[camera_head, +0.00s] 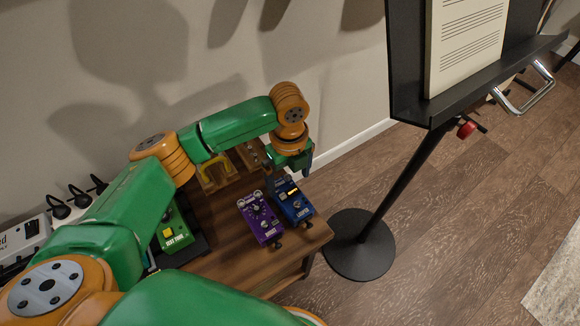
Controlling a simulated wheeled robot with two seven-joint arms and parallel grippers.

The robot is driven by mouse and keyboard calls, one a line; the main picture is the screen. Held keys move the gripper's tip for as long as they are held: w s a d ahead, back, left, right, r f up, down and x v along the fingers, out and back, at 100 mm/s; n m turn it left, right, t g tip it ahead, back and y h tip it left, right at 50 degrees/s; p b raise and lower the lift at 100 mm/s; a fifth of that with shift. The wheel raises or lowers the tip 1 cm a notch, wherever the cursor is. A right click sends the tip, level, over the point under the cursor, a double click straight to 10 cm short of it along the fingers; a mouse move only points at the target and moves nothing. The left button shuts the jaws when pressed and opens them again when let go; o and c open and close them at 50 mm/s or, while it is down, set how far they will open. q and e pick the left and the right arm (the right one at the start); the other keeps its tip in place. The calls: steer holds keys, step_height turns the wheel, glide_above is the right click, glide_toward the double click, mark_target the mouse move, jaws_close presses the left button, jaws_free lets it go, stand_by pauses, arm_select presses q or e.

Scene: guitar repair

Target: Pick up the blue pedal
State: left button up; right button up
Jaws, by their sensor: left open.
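The blue pedal (294,204) lies on the wooden table (238,270) near its right edge, with a small lit orange strip on its face. My left gripper (294,172) is over the far end of the blue pedal, pointing down, with its jaws open. The fingers partly hide that end of the pedal. I cannot tell whether they touch it. My right gripper is not in view.
A purple pedal (260,218) lies just left of the blue one. A green pedal (175,233) sits farther left on a dark base. A music stand (378,215) with a round base stands right of the table. The wall is close behind.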

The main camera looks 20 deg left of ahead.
mark_target(289, 194)
arm_select(q)
steer(key=f, duration=0.2)
steer(key=f+b, duration=0.1)
steer(key=f, duration=0.1)
steer(key=f+b, duration=0.1)
steer(key=f, duration=0.1)
steer(key=shift+s+d+f, duration=0.1)
steer(key=shift+s, duration=0.3)
steer(key=shift+f, duration=0.35)
steer(key=shift+r, duration=0.1)
steer(key=shift+c, duration=1.3)
steer(key=shift+w, duration=0.1)
jaws_close()
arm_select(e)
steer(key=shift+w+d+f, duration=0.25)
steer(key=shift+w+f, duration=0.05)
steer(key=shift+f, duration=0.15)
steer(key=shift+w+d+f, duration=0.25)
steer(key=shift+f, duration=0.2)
